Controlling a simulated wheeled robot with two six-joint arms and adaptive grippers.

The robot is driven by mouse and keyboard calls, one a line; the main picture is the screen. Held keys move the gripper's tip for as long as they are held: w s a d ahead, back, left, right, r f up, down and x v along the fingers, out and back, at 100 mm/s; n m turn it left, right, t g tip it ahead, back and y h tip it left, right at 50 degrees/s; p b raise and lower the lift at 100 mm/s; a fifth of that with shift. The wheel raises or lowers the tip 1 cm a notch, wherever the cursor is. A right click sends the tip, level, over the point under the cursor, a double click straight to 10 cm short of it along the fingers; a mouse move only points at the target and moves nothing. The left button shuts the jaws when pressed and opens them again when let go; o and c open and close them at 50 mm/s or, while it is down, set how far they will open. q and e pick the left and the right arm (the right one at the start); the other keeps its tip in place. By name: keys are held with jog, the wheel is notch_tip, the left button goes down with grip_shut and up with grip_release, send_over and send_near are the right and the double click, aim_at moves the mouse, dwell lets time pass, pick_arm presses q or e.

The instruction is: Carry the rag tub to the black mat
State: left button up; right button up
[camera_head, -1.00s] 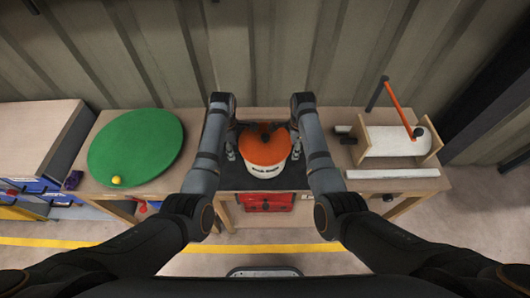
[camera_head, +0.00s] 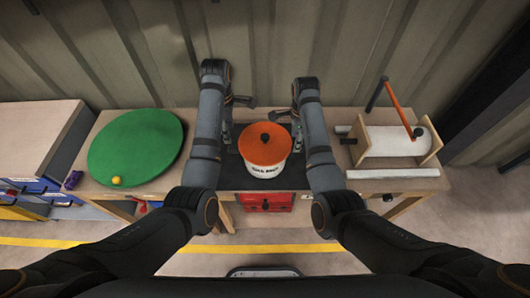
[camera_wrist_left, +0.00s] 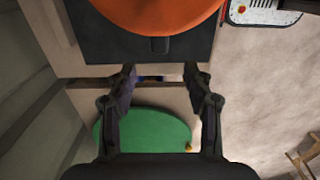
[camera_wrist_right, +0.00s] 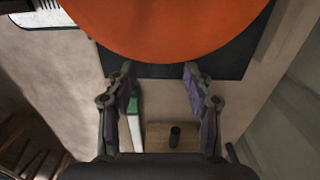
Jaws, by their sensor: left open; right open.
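The rag tub (camera_head: 267,165) is a white pail with an orange lid and dark lettering on its front. It stands upright on the black mat (camera_head: 230,178) on the bench. Its orange lid (camera_wrist_left: 155,10) fills the top of the left wrist view, with a dark handle (camera_wrist_left: 160,45) on its near side, and the lid also shows in the right wrist view (camera_wrist_right: 165,25). My left gripper (camera_wrist_left: 158,78) is open and empty at the tub's left side, apart from it. My right gripper (camera_wrist_right: 157,78) is open and empty at its right side, apart from it.
A green round board (camera_head: 135,147) with a yellow ball (camera_head: 117,181) lies to the left. A white cylinder in a wooden stand (camera_head: 390,140) with an orange-handled tool (camera_head: 397,105) is to the right. A red drawer unit (camera_head: 266,202) sits under the bench. A corrugated wall is close behind.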

notch_tip(320, 180, up, 7)
jog(key=shift+f, duration=0.1)
dwell(0.5)
